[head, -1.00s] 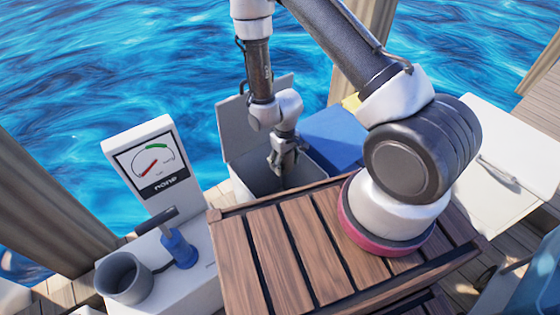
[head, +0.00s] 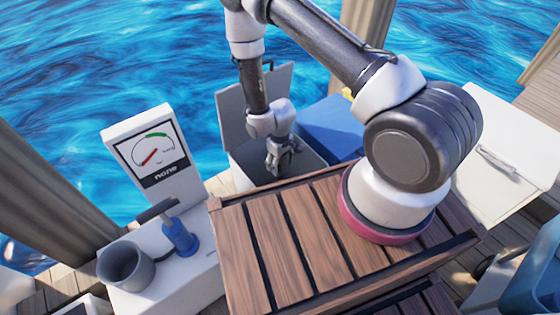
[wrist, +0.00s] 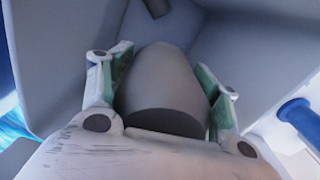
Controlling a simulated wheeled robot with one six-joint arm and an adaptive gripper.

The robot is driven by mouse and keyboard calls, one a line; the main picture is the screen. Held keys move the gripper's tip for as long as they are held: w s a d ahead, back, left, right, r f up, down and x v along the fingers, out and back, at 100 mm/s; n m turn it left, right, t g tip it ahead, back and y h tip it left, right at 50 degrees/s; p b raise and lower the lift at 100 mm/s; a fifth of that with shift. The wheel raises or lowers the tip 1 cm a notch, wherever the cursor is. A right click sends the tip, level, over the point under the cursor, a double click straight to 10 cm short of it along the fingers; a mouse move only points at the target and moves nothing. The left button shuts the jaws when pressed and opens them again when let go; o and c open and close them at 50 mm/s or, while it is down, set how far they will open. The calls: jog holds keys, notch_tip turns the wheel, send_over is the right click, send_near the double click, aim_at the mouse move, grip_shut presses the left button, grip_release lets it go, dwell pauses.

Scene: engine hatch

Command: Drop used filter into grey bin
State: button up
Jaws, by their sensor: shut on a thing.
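The used filter (wrist: 165,88) is a dark grey cylinder in the wrist view. My gripper (wrist: 160,85) is shut on it, with a green-padded finger along each side. In the head view my gripper (head: 284,163) points down at the mouth of the grey bin (head: 243,172), near its right side; the filter is hard to make out there. The bin's lid (head: 238,110) stands open at the back. In the wrist view pale grey bin walls (wrist: 250,50) surround the filter. The bin's floor is mostly hidden behind the filter and my gripper.
A slatted wooden hatch top (head: 290,235) lies in front of the bin. A blue box (head: 335,128) stands close behind at right. A gauge panel (head: 150,150), a blue-handled pump (head: 180,238) and a grey cup (head: 126,265) stand at left. A white case (head: 505,165) is at right.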

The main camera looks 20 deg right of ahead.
jog(key=o, duration=1.3)
jog(key=shift+r, duration=0.1)
notch_tip(320, 180, up, 12)
jog(key=shift+f, duration=0.1)
